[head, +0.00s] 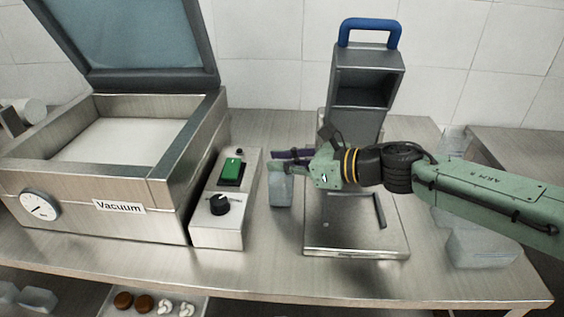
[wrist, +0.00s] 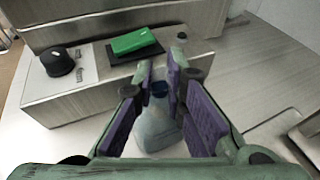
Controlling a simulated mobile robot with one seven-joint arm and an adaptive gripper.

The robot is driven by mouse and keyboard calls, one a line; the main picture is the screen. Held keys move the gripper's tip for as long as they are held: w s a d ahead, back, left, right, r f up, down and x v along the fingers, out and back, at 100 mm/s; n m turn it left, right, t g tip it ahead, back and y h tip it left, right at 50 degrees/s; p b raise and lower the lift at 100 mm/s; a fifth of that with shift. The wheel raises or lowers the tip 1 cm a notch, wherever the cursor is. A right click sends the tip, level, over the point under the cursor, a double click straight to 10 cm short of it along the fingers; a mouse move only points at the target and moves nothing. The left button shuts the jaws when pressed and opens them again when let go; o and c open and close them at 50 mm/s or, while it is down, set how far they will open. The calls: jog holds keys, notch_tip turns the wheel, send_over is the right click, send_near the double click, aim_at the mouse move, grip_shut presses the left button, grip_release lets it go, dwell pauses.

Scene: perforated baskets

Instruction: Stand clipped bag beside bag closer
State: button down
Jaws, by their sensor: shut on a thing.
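The clipped bag (head: 281,188) is small, pale and translucent, and hangs upright below my gripper's fingers, between the control box and the bag closer. Its body (wrist: 157,132) and a dark blue clip at its neck (wrist: 160,89) show between the fingers in the wrist view. My gripper (head: 284,158), with purple finger pads, is shut on the bag near its top. I cannot tell whether the bag's bottom touches the table. The bag closer (head: 368,92) is a grey upright device with a blue handle and a flat metal base (head: 350,240); my arm crosses in front of it.
A vacuum machine (head: 120,190) with a raised lid stands at left. Its control box (head: 217,228) has a green switch and black knob, close left of the bag. Several translucent bags (head: 480,247) sit at right. Some bare table (head: 272,238) shows in front of the bag.

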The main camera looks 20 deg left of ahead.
jog(key=c, duration=1.6)
grip_release()
jog(key=shift+c, duration=0.2)
jog(key=shift+r+p, duration=0.2)
jog(key=shift+p, duration=0.15)
jog(key=b+v, duration=0.4)
jog(key=v, duration=0.8)
jog(key=shift+f, duration=0.1)
